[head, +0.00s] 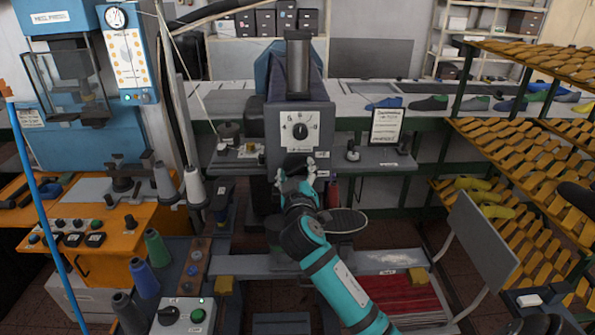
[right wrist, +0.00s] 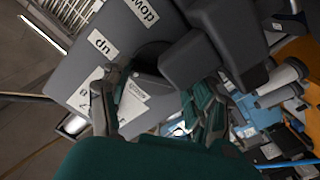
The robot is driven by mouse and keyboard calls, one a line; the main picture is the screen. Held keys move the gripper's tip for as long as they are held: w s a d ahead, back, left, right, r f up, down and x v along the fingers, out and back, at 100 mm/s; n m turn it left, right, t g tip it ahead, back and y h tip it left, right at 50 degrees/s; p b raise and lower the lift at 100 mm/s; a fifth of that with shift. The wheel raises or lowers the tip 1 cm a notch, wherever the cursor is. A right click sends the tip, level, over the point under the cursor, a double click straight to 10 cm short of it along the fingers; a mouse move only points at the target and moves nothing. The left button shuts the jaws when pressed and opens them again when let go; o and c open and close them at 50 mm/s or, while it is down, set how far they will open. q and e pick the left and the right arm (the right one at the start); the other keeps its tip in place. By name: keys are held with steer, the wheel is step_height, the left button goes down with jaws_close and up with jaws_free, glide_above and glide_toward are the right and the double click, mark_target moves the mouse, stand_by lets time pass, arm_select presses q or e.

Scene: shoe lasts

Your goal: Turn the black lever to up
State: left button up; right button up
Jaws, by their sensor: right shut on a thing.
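The grey machine (head: 300,120) stands in the middle of the head view, with a round dial on its front. My right gripper (head: 298,172) reaches its front just below the dial and is shut on the black lever there. The lever is largely hidden by the fingers, so its exact position cannot be told. In the right wrist view the right gripper (right wrist: 155,112) is close to the grey panel, with an "up" label (right wrist: 101,42) and a "down" label (right wrist: 143,14) beside it. My left gripper is not in view.
A blue press (head: 75,95) and an orange bench (head: 120,235) stand at the left. Yellow shoe lasts fill racks (head: 520,150) at the right. A grey chair (head: 480,240) stands near my right arm. Thread cones (head: 157,248) and a control box (head: 185,315) are at the lower left.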

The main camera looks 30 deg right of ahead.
steer(key=shift+n, duration=0.3)
steer(key=o, duration=1.2)
steer(key=shift+s+a, duration=0.1)
steer(key=v, duration=1.1)
steer(key=shift+s+a, duration=0.25)
steer(key=shift+s, duration=0.1)
